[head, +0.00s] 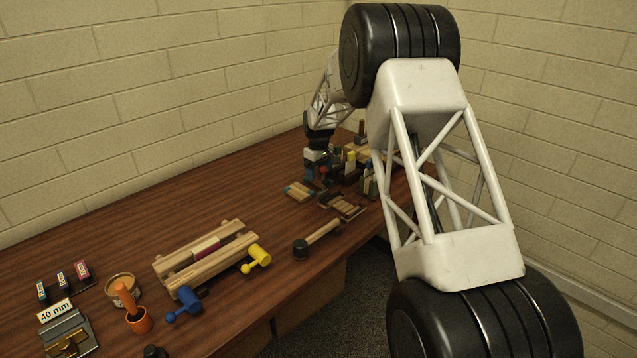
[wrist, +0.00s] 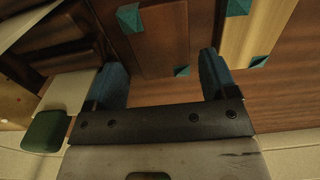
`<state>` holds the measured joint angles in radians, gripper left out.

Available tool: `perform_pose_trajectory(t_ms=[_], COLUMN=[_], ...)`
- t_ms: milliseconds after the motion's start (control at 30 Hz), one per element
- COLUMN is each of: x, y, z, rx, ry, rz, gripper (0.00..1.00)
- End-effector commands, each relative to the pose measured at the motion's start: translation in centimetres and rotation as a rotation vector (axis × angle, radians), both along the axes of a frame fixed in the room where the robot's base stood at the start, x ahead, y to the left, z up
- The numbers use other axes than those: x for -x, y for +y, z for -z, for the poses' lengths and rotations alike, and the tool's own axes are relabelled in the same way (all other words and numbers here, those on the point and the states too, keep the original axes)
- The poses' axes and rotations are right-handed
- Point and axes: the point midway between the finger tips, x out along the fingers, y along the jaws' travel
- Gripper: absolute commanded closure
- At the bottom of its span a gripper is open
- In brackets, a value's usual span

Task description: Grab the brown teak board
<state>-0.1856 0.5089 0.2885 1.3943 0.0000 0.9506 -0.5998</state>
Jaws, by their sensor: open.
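The brown teak board (wrist: 160,42) has teal corners and lies on the table in the wrist view. Its near end sits between the two blue fingers of my gripper (wrist: 162,72). My gripper is open, with a gap between each finger and the board's sides. In the head view my gripper (head: 312,173) is at the far part of the table, close to a small teal-cornered board group (head: 299,192). I cannot clearly tell the brown board apart there.
A paler board (wrist: 262,32) with teal corners lies just right of the right finger. Dark slatted wood (wrist: 62,45) and a green-ended block (wrist: 45,132) are at the left. In the head view, a mallet (head: 318,239) and a wooden clamp frame (head: 207,256) lie nearer.

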Motion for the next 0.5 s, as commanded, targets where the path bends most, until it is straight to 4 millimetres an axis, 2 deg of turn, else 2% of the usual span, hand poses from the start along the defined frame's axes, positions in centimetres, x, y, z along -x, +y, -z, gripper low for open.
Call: perform_pose_trajectory(t_ms=[233, 500], x=[0.1, 0.1], y=[0.0, 0.0], z=[2.7, 3.3], rx=[0.001, 0.001], ry=[0.001, -0.001], rz=[0.001, 0.001], gripper=[0.21, 0.21])
